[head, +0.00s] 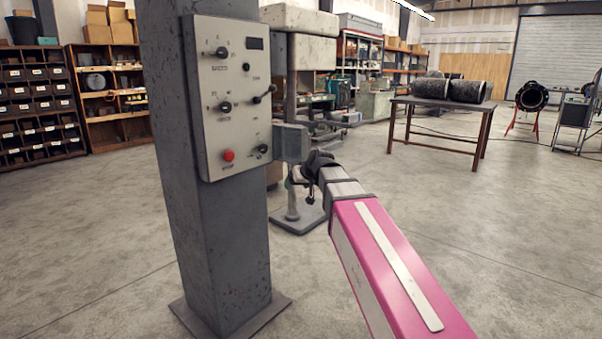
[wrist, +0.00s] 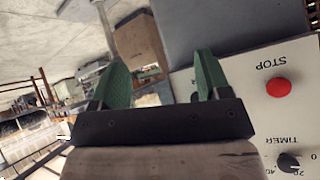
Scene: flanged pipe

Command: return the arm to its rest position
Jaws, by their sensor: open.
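My gripper (head: 303,177) is held out in front of me, just right of the grey control panel (head: 212,125) in the head view. In the wrist view my gripper (wrist: 161,62) shows two green fingers spread well apart, with nothing held between them. My pink arm link (head: 395,260) reaches in from the lower right. The wrist view is turned over, and the panel with its red STOP button (wrist: 279,88) and TIMER knob (wrist: 288,162) lies right of the fingers. I see no contact between fingers and panel, but the exact gap is unclear.
The panel is on a thick steel column (head: 215,240) with a base plate. A drill-press-like machine (head: 300,60) stands behind my gripper. A table (head: 445,111) with dark pipes (head: 467,91) stands farther right. Shelves (head: 105,85) line the back left. The floor at right is mostly clear.

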